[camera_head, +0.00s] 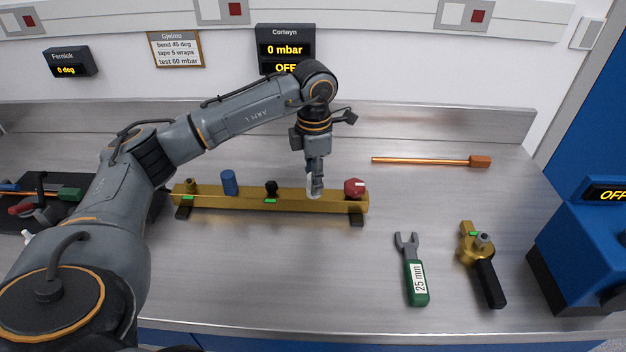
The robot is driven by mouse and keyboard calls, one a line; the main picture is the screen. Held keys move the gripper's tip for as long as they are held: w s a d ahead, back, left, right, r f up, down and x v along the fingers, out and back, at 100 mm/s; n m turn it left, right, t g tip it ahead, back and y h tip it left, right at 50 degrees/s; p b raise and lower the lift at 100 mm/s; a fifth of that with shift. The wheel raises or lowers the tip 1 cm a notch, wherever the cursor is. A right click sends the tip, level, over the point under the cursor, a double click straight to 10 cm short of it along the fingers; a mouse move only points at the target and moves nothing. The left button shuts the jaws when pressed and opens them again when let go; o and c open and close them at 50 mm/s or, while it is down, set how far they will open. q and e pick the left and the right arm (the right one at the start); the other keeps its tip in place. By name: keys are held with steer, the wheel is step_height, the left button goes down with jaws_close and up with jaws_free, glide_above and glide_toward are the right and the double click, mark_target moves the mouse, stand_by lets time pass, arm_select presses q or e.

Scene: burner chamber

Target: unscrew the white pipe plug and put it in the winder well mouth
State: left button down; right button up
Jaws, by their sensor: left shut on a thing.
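My left gripper (314,177) points straight down over the brass bar (245,197), near its right end. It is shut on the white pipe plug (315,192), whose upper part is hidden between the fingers. The plug is upright at the top of the bar; I cannot tell whether it is still seated in the bar. I cannot make out the winder well mouth for certain; a dark device (38,208) with red and green parts is at the far left, partly covered by my left arm. My right gripper is not in view.
On the bar stand a blue plug (229,182), a black knob (271,187) and a red cap (355,187). To the right lie a copper rod (420,161), a green 25 mm wrench (416,283) and a brass tool (473,251) with a black handle. The front middle bench is clear.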

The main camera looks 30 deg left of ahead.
arm_select(q)
steer(key=n, duration=0.4)
steer(key=shift+n+p, duration=0.3)
steer(key=n+p, duration=0.1)
steer(key=n, duration=0.3)
steer(key=n+p, duration=0.1)
steer(key=n, duration=0.6)
steer(key=shift+n, duration=0.3)
